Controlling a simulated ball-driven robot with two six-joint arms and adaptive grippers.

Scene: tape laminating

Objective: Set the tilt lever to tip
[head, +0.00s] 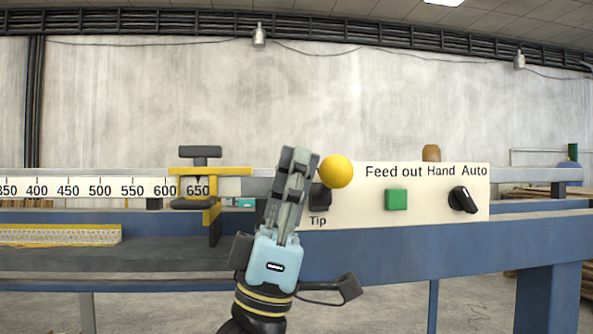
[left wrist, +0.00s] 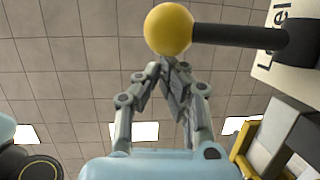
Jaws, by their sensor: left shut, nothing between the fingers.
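The tilt lever has a yellow ball knob (head: 336,171) and a black shaft rising from a black base (head: 320,197) on the cream panel, above the word "Tip". In the left wrist view the ball (left wrist: 169,29) is at the top, and its black shaft (left wrist: 235,35) runs right to the panel, beside a partly hidden "Level" label. My left gripper (head: 299,151) is shut and empty, pointing up just left of the ball and covering the panel's left part. In the left wrist view its fingertips (left wrist: 170,64) meet at the ball's edge; I cannot tell whether they touch.
The panel (head: 350,213) also has a green "Feed out" button (head: 396,199) and a black Hand/Auto knob (head: 463,200) to the right. A yellow and black stop (head: 209,171) on the ruler rail (head: 85,187) stands to the left. Open space lies before the blue frame (head: 440,253).

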